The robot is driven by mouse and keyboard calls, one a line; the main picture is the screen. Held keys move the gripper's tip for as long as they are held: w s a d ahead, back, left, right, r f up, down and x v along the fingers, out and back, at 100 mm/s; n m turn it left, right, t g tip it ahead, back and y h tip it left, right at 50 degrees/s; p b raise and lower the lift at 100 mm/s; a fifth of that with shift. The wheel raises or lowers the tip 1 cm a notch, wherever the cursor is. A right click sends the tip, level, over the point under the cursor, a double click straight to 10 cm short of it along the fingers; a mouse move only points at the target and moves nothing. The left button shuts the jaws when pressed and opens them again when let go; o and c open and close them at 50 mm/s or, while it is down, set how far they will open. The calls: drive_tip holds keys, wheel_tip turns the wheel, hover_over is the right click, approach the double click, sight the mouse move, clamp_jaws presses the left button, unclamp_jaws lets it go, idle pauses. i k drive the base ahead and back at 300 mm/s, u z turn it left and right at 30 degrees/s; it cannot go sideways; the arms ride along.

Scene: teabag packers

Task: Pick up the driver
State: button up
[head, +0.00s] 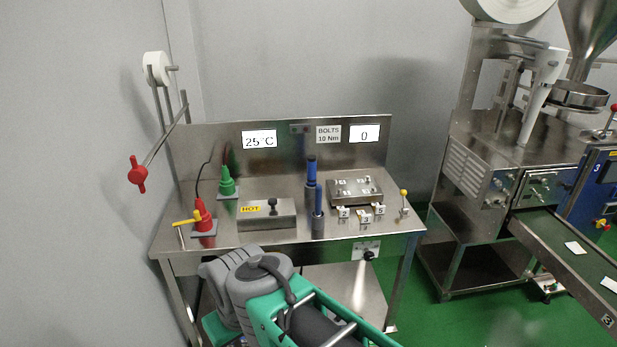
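Two upright blue-handled tools stand in metal holders at the middle of the steel bench. The rear blue tool (311,170) is taller and has a dark top. The front blue tool (318,200) is slimmer and stands just in front of it. Either could be the driver; I cannot tell which. My grey and green arm shows at the bottom, in front of the bench. Its gripper fingers cannot be made out, and nothing of mine touches the blue tools.
The bench (280,240) also holds a red plug-like part (202,215), a green one (227,182), a box marked HOT (266,219), a bolted metal block (355,191) and numbered tags. A packing machine (490,165) stands to the right.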

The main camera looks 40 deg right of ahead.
sight(311, 159)
drive_tip(key=u, duration=3)
drive_tip(key=k, duration=1.65)
drive_tip(key=z, duration=1.7)
drive_tip(key=i, duration=0.5)
drive_tip(key=z, duration=0.1)
